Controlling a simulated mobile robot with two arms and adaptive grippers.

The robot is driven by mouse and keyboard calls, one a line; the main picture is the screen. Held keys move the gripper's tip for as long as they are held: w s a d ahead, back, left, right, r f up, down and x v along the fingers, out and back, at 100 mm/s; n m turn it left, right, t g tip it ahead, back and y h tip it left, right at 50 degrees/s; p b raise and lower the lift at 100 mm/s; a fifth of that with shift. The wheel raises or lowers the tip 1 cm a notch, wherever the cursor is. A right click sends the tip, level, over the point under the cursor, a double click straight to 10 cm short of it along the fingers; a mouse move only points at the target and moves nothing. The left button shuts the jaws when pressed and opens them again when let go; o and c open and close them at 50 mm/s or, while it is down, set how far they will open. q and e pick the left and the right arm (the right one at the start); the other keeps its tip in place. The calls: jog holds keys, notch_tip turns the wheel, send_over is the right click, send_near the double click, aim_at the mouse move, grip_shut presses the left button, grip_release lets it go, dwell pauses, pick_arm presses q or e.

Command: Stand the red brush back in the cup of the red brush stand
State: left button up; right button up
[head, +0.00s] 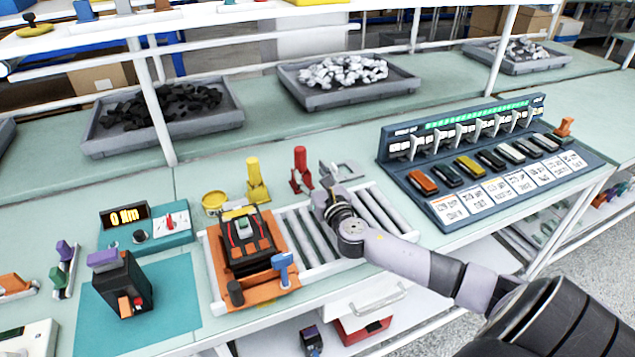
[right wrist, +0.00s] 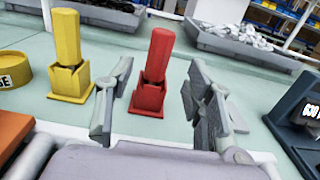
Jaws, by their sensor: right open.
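The red brush (head: 300,158) stands in the cup of the red brush stand (head: 301,183) at the back of the bench. In the right wrist view the brush (right wrist: 159,54) leans slightly right, its lower end hidden inside the stand (right wrist: 147,97). My right gripper (head: 340,172) is open and empty, just right of the stand in the head view. In the right wrist view the red brush shows between the open fingers (right wrist: 160,105), beyond them; I see no contact. My left gripper is not in view.
A yellow brush in its yellow stand (head: 257,180) and a yellow dish (head: 215,201) are left of the red stand. A roller conveyor (head: 310,236) with an orange fixture (head: 216,268) lies in front. A blue breaker panel (head: 440,211) is at right. Grey trays (head: 345,99) stand behind.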

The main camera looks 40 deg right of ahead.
jog(key=shift+v, duration=1.8)
jog(key=shift+o, duration=0.2)
jog(key=o, duration=1)
notch_tip(320, 180, up, 9)
jog(key=p, duration=0.9)
